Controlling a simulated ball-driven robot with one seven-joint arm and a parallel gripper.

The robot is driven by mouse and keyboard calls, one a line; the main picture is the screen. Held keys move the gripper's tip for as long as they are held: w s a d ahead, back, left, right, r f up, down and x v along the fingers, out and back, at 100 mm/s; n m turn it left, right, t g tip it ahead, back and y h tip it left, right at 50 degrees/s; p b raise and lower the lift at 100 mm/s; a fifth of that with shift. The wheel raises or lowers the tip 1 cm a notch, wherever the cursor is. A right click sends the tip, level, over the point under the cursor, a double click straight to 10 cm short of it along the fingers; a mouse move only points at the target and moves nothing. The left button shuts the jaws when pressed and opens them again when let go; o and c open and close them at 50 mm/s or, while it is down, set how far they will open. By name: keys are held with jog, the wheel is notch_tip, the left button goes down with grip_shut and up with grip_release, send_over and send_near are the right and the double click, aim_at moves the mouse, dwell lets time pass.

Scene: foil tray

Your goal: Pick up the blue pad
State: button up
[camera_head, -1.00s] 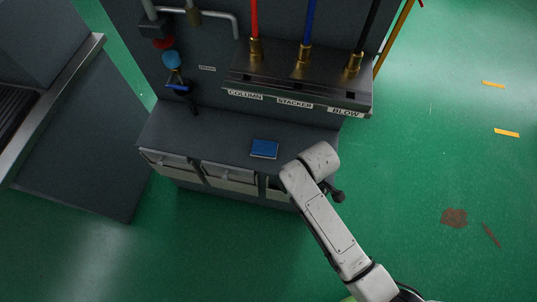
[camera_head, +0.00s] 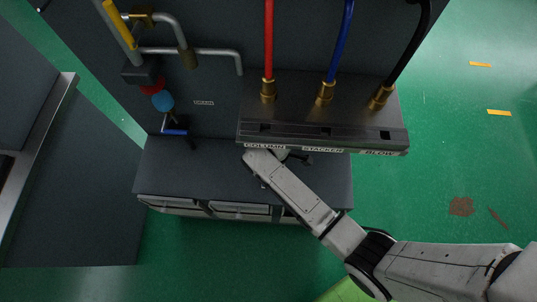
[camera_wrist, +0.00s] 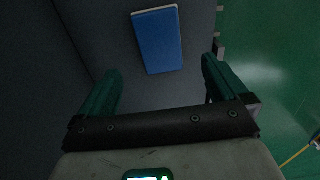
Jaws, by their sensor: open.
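The blue pad (camera_wrist: 158,40) lies flat on the grey bench top in the wrist view, a blue rectangle with a pale edge. It sits ahead of my gripper (camera_wrist: 161,68), between the lines of the two green fingers. The fingers are spread wide with nothing held between them. Whether the fingertips are level with the pad or above it is hard to tell. In the head view my arm reaches over the bench and hides the pad.
The grey bench (camera_head: 180,165) has drawers (camera_head: 240,209) along its front. A metal manifold (camera_head: 320,120) with red, blue and black hoses overhangs the bench close to my arm. A pipe valve with a blue handle (camera_head: 175,132) is at left. Green floor (camera_head: 460,150) is open at right.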

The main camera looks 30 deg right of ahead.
jog(key=shift+w+f, duration=0.15)
jog(key=shift+f, duration=0.55)
jog(key=shift+s+d+f+b, duration=0.1)
jog(key=shift+s+f+b, duration=0.1)
jog(key=shift+f, duration=1.3)
jog(key=shift+s+d+f+b, duration=0.1)
jog(key=shift+f+b, duration=0.05)
jog(key=shift+f, duration=1.35)
jog(key=shift+c, duration=0.5)
jog(key=c, duration=1)
jog(key=shift+a+r, duration=0.1)
